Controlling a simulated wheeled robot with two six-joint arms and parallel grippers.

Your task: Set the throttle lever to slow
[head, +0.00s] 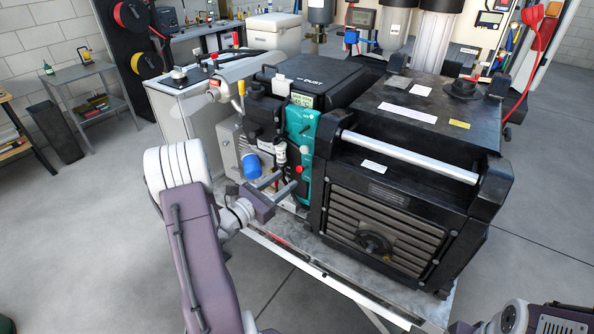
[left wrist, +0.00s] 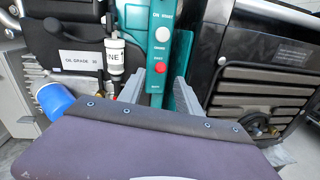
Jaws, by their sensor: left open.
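A teal control panel (head: 306,128) runs down the front of the black engine unit; it also shows in the left wrist view (left wrist: 184,50). A red knob (head: 299,169) sits low on the panel, with a small pale round part (head: 304,150) above it. The red knob shows in the left wrist view (left wrist: 160,67) among small labels too blurred to read surely. I cannot tell which part is the throttle lever or its setting. My left gripper (head: 284,181) is open and empty, its fingers (left wrist: 157,88) pointing at the panel's lower part, near the red knob.
A blue cap (head: 252,166) and a white-labelled bottle (head: 280,153) stand close left of the panel. The black housing with a silver bar (head: 410,156) is close on the right. Part of my right arm (head: 520,320) shows at bottom right. Open floor lies in front.

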